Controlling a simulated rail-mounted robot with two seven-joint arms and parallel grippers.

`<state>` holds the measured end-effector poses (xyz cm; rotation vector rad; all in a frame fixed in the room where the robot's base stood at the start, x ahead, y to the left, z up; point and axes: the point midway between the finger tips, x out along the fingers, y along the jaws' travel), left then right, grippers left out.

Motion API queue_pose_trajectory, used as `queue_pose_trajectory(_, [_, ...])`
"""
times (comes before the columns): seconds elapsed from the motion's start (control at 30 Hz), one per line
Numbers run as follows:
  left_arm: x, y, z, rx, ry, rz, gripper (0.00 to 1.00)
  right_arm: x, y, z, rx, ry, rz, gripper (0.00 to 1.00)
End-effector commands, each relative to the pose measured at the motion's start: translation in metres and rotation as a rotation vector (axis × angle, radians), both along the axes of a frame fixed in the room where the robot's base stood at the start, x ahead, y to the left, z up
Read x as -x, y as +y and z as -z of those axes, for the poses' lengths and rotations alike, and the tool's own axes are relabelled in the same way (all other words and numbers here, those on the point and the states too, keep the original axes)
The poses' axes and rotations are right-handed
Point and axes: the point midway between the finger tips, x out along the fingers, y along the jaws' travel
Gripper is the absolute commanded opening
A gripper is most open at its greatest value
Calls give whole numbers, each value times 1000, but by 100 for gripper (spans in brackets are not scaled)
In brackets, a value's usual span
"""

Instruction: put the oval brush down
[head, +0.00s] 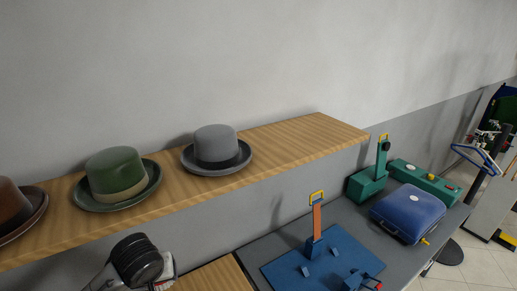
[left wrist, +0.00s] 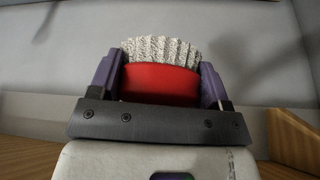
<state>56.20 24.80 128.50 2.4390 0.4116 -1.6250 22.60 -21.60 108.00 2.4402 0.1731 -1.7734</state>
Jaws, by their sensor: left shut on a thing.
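The oval brush (left wrist: 160,84) has a red body and pale grey, ribbed bristles along its far edge. In the left wrist view it sits between the two purple fingers of my left gripper (left wrist: 160,76), which is shut on it. The bristles stick out past the fingertips. In the head view part of my left arm shows at the bottom, below the shelf; the brush and the fingers cannot be made out there. My right gripper is in neither view.
A wooden shelf (head: 300,138) carries a brown hat (head: 14,206), a green hat (head: 118,174) and a grey hat (head: 216,146); its right end is bare. Below are a grey counter (head: 345,222), a blue press-like device (head: 318,262), green devices (head: 367,186) and a blue case (head: 408,212).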

Motion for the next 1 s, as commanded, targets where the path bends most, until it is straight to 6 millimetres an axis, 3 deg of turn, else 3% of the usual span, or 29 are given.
queue_pose_trajectory(0.1, [26,-23,-29,-3,-4,144,49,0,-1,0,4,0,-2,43])
queue_pose_trajectory(0.37, [74,-50,-53,-2,-1,346,49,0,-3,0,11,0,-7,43])
queue_pose_trajectory(0.8, [71,-49,-126,2,1,333,49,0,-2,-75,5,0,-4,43])
queue_pose_trajectory(1.0, [71,-49,-150,2,1,333,49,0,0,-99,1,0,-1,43])
